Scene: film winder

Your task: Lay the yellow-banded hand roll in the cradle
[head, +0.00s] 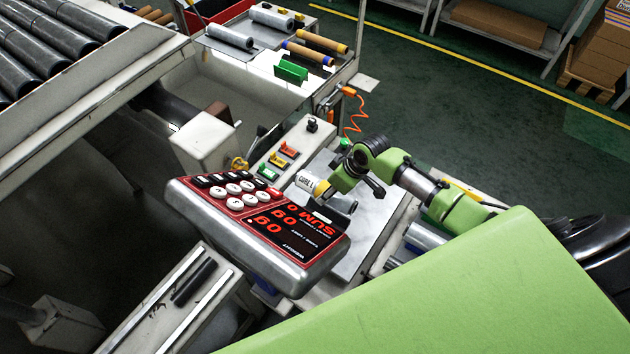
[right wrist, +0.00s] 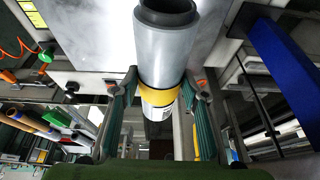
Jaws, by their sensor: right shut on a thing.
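The yellow-banded hand roll (right wrist: 165,50) is a silver-grey cylinder with a dark core end, a yellow band and a white printed label. In the head view its label end (head: 308,182) shows beside my right gripper (head: 333,188). In the right wrist view the two fingers of my right gripper (right wrist: 160,95) close on the roll from both sides at the yellow band. The roll is over or near a bright steel plate (head: 372,222) behind the display console; I cannot tell whether it touches. I cannot clearly pick out the cradle. My left gripper is not in view.
A console with a red display and round keys (head: 270,222) stands close in front of the roll. A panel with coloured switches (head: 284,152) is beside it. Other rolls (head: 230,36) and a green block (head: 290,70) lie on the far table.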

